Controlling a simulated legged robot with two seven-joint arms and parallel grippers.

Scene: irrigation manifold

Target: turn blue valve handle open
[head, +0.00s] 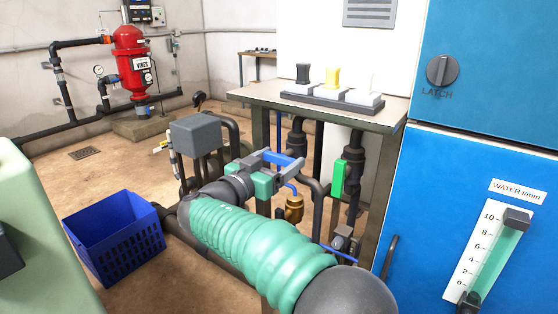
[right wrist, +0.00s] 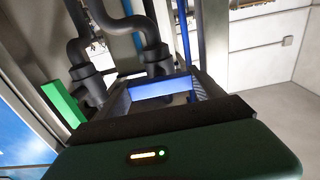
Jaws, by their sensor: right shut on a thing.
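The blue valve handle (head: 284,158) is a flat bar above a brass valve body (head: 294,208) on the pipework in front of the table. My right gripper (head: 291,165) reaches in from the lower right and is shut on this handle. In the right wrist view the blue handle (right wrist: 160,87) lies crosswise between the two dark fingers. The gripper hides part of the handle and the pipe behind it. My left gripper is not in view.
A green handle (head: 338,178) stands upright on the pipe to the right. A blue cabinet (head: 440,190) closes off the right side. A grey box (head: 196,136) sits behind my wrist. A blue crate (head: 115,238) stands on the floor at left. A grey table (head: 330,115) stands behind.

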